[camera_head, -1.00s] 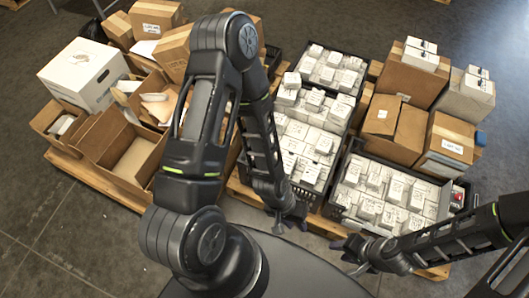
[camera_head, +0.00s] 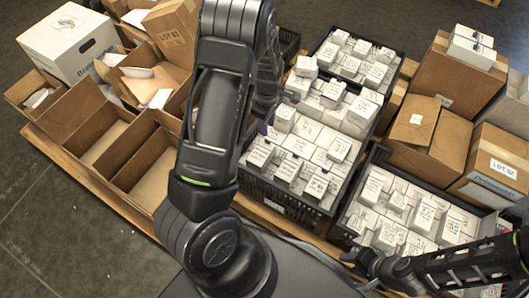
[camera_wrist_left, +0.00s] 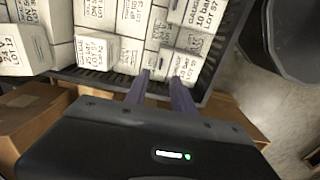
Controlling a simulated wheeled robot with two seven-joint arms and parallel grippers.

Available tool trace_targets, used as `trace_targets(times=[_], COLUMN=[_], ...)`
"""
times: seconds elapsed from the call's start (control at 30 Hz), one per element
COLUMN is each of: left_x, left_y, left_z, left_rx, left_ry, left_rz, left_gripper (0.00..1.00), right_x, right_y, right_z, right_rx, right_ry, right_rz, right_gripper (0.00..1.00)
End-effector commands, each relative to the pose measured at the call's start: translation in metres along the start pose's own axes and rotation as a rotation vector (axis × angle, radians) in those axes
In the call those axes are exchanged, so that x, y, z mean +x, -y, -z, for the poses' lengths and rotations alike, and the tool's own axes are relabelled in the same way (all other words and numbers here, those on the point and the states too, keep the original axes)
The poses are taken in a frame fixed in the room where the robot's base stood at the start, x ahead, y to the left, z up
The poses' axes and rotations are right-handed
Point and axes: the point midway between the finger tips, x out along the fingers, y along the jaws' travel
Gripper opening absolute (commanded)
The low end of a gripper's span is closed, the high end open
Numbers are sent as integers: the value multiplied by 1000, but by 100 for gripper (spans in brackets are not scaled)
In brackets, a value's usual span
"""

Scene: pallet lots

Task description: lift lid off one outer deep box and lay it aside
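A white lidded box (camera_head: 68,42) stands at the far left with its lid on. A brown carton marked LOT 52 (camera_head: 497,165) and a taller brown carton (camera_head: 440,80) stand at the right. I cannot tell which is the outer deep box. My left gripper is mostly hidden behind its own arm in the head view. In the left wrist view its two fingers (camera_wrist_left: 163,78) are a little apart with nothing held, over the rim of a black crate (camera_wrist_left: 115,82). My right gripper (camera_head: 352,262) is low at the right, beside the front crate; its fingers are unclear.
Black crates full of small white labelled boxes stand in the middle (camera_head: 270,195) and at the right front (camera_head: 345,232). Open brown cartons (camera_head: 95,135) sit on a wooden pallet (camera_head: 85,180) at the left. Bare grey floor (camera_head: 45,235) lies at the lower left.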

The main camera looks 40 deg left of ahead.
Motion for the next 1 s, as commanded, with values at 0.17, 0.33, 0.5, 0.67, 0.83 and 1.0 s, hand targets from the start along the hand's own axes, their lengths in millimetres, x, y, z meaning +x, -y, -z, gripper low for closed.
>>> trace_targets(times=[0.17, 0.33, 0.5, 0.67, 0.83, 1.0], left_x=[1, 19, 27, 26, 34, 60], left_y=[1, 1, 1, 1, 1, 2], left_z=[-1, -1, -1, -1, -1, -2], left_rx=[3, 4, 5, 5, 5, 5], left_ry=[1, 1, 1, 1, 1, 1], left_rz=[1, 3, 1, 1, 2, 3], left_gripper=[30, 30, 30, 30, 30, 30], right_x=[0, 6, 7, 7, 10, 21], right_y=[0, -3, -5, -4, -6, -13], right_z=[0, 2, 3, 3, 3, 6], right_rx=[0, 2, 3, 3, 4, 8], right_ry=[0, -3, -6, -6, -8, -15], right_rz=[0, -1, -3, -3, -3, -7], right_gripper=[36, 36, 36, 36, 36, 36])
